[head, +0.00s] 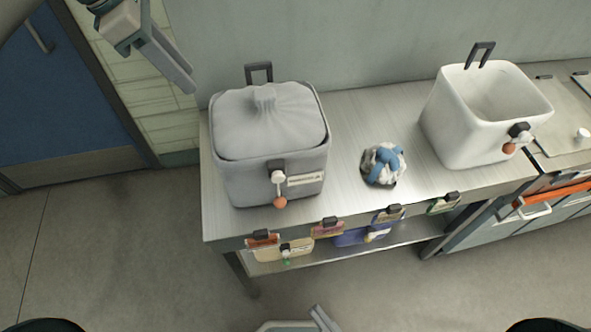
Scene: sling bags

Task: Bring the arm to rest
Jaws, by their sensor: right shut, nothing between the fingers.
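My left gripper (170,62) is raised at the upper left, in front of the tiled wall. It is seen side-on as one grey bar, so I cannot tell whether its jaws are open. It is well apart from the bags and the table. My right gripper (324,318) shows only in part at the bottom edge, low in front of the table. It is shut and touches nothing that I can see. Most of both arms is out of the picture.
A steel table (345,125) bears a covered grey bin (275,175), a crumpled blue and white bundle (383,163) and an open white bin (455,125). Several tagged items hang along its front edge. A blue door (45,105) stands at left. The floor in front is clear.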

